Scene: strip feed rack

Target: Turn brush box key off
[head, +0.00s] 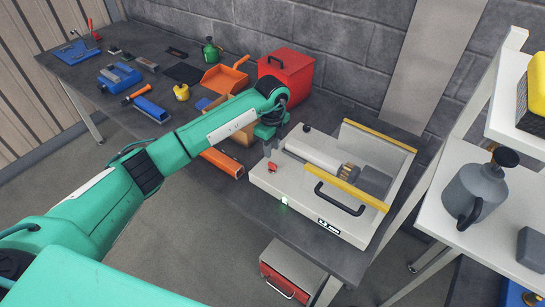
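The brush box (262,183) is a white machine with yellow-edged panels, a roller and a black handle, standing at the near right end of the dark workbench. A small red key (272,166) sits on its top at the left end. My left gripper (270,151) points down just above the red key. Its fingers are small and partly hidden by my wrist, so I cannot tell whether they are open or touch the key. My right gripper is not in view.
A red toolbox (287,72) stands close behind my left wrist. A white shelf (480,235) at right holds a grey can (475,193).

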